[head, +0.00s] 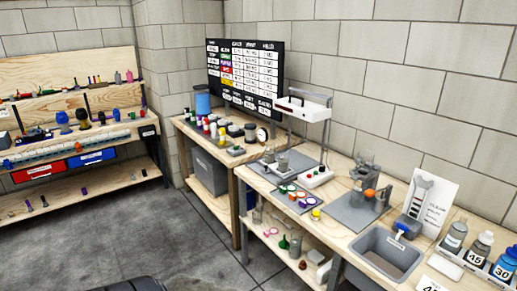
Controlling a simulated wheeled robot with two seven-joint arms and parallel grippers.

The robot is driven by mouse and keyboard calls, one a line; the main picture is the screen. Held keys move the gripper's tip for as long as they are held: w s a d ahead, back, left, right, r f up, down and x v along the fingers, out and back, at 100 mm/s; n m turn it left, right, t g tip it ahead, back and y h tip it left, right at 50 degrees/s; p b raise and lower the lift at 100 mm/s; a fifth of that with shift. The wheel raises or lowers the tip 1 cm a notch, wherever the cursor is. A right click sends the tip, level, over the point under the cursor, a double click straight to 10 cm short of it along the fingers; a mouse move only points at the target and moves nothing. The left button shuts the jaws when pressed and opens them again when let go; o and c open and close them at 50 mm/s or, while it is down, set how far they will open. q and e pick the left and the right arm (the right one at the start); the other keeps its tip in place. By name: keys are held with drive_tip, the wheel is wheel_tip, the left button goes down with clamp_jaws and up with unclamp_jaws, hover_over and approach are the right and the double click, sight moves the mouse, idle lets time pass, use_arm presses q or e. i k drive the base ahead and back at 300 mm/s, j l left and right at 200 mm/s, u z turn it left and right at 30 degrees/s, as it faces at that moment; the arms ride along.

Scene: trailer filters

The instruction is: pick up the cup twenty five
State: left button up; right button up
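I cannot make out a cup marked twenty five. At the right end of the workbench (345,238), a tray (449,256) holds a grey bottle (455,234), a bottle marked 45 (477,250) and a blue bottle marked 30 (503,266). Small grey cup-like containers (282,162) stand on a grey plate at the back of the bench, with no number I can read. Neither of my grippers is in view.
A grey sink basin (388,254) is set in the bench, left of the bottles. A stand with an orange knob (370,194) is behind it. A wooden shelf unit (75,188) stands at left. The grey floor (150,240) between looks clear.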

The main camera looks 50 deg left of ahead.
sight(316, 213)
drive_tip(key=j+u, duration=0.1)
drive_tip(key=j, duration=1.45)
drive_tip(key=j+u, duration=0.15)
drive_tip(key=j, duration=0.6)
drive_tip(key=i+j+u, duration=0.1)
drive_tip(key=j, duration=0.65)
drive_tip(key=i+j+u, duration=0.1)
drive_tip(key=j, duration=0.65)
